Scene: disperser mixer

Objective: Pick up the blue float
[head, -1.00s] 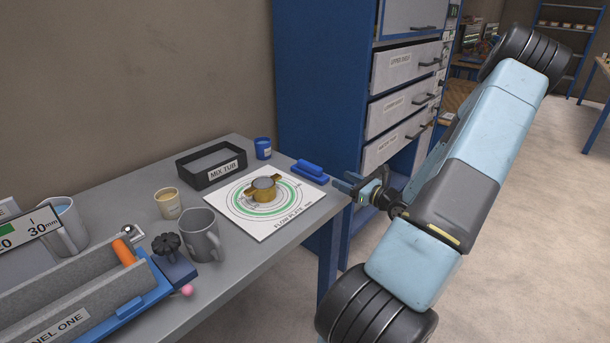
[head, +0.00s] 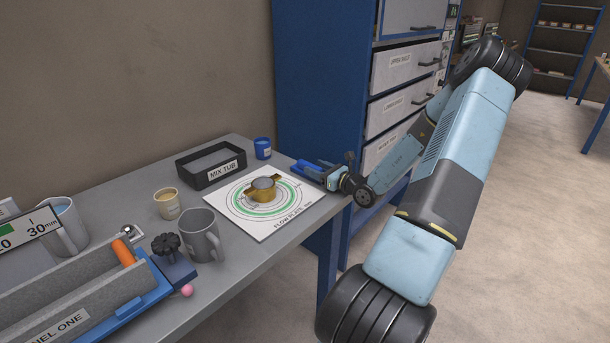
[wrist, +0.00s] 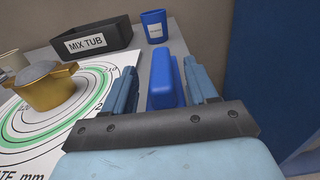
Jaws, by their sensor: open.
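The blue float (head: 304,168) lies at the right edge of the table, beside the flow plate (head: 240,218). My gripper (head: 322,174) is at its near right side and partly hides it in the head view. In the wrist view the float (wrist: 164,84) shows between the two spread fingers of my gripper (wrist: 160,68), with a gap visible on its right. The fingers are open and do not appear closed on it. Contact on the left side is hard to tell.
A brass cup with side handles (head: 263,189) sits on the plate. The black mix tub (head: 211,165) and a blue cup (head: 263,148) stand behind. A blue drawer cabinet (head: 320,100) rises just beyond the table's right end. Mugs (head: 201,236) stand at the left.

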